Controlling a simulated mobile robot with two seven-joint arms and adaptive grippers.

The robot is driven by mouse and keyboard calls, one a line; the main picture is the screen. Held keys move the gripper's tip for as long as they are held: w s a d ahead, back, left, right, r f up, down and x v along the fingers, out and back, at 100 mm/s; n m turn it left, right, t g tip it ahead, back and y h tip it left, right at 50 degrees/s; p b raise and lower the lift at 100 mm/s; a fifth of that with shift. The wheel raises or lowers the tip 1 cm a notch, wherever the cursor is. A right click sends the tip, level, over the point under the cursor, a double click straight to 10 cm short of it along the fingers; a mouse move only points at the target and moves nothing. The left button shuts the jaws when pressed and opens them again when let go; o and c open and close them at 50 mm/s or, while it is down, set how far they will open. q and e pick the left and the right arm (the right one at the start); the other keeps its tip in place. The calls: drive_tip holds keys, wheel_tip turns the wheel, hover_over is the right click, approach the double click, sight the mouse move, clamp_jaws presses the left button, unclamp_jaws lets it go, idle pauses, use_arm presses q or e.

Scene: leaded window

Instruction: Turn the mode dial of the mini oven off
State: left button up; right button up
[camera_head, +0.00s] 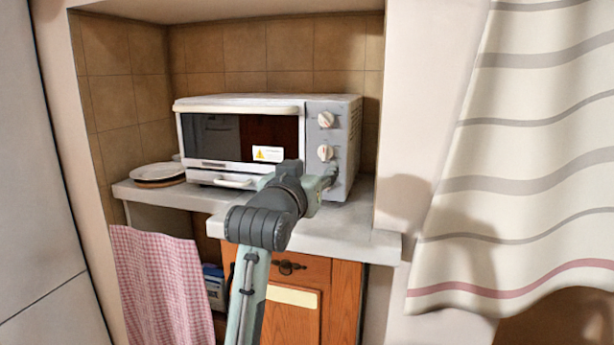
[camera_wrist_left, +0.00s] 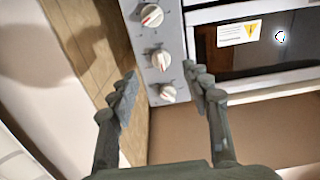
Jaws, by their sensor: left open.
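The white and grey mini oven (camera_head: 240,103) stands on a counter in a tiled niche. Its right-hand panel has a column of dials. The upper dial (camera_head: 326,119) and middle dial (camera_head: 325,152) show; the lowest is hidden behind my gripper. The left wrist view, turned upside down, shows three white dials with red marks: lowest (camera_wrist_left: 152,14), middle (camera_wrist_left: 161,60) and upper (camera_wrist_left: 168,92). No readable label shows which is the mode dial. My left gripper (camera_head: 322,183) is open in front of the lower panel. In its wrist view the fingers (camera_wrist_left: 160,78) appear either side of the panel, empty.
The counter (camera_head: 345,230) juts out below the oven. Plates (camera_head: 157,172) sit left of it. A pink checked cloth (camera_head: 160,280) hangs by the wooden cabinet (camera_head: 345,290). A striped curtain (camera_head: 540,130) hangs at right.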

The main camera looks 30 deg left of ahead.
use_arm(q)
drive_tip(key=v, duration=0.5)
idle(0.5)
